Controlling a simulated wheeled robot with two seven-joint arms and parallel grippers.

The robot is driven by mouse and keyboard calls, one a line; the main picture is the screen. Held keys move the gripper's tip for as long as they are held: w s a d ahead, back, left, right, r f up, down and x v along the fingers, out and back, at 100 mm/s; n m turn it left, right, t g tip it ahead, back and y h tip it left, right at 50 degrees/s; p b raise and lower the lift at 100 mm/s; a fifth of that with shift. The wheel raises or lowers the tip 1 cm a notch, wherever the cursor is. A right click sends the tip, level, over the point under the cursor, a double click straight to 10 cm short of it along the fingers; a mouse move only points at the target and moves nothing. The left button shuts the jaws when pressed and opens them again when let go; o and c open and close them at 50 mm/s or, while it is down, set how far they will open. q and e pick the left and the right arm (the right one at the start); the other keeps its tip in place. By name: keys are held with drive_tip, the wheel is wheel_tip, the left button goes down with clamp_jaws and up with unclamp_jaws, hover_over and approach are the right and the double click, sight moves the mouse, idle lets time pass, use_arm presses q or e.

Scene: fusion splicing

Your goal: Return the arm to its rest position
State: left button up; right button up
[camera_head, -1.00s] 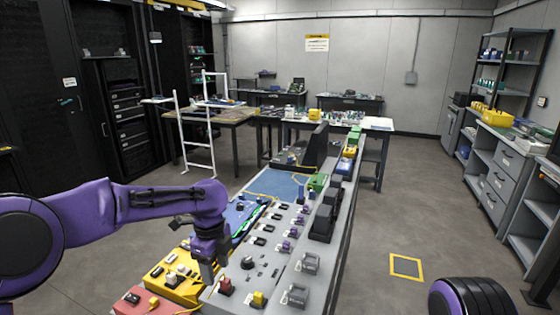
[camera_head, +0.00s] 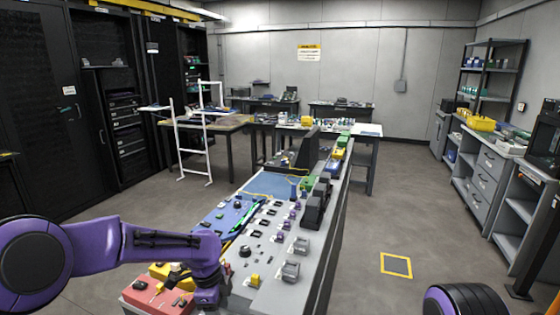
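My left arm (camera_head: 150,248) is purple and black and comes in from the left. Its wrist end (camera_head: 208,285) is bent downward over the near left end of the grey workbench (camera_head: 262,283), beside the red tray (camera_head: 150,299). The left gripper's fingers cannot be made out. At the lower right only a round purple and black part of my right arm (camera_head: 468,299) shows. The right gripper is outside the picture.
The workbench carries a blue tray (camera_head: 215,217), a yellow part (camera_head: 255,280), grey blocks (camera_head: 291,271) and black boxes (camera_head: 315,208). Open floor with a yellow-framed square (camera_head: 396,265) lies to the right. A white ladder-like frame (camera_head: 192,150) stands behind.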

use_arm(q)
drive_tip(key=s+a+f+n+t, duration=0.2)
drive_tip(key=s+f+n, duration=1.35)
drive_tip(key=f, duration=0.55)
drive_tip(key=s+a+f+n+y+b, duration=0.2)
drive_tip(key=s+a+n, duration=0.3)
drive_tip(key=s, duration=0.5)
drive_tip(key=s+a+f+n+t+y+b, duration=0.1)
drive_tip(key=s+a+f+n+y+b, duration=0.1)
drive_tip(key=s+a, duration=0.6)
drive_tip(key=s+f+n+b, duration=0.1)
drive_tip(key=s+n, duration=0.1)
drive_tip(key=shift+n+y, duration=0.35)
drive_tip(key=shift+y, duration=0.05)
drive_tip(key=shift+w, duration=0.1)
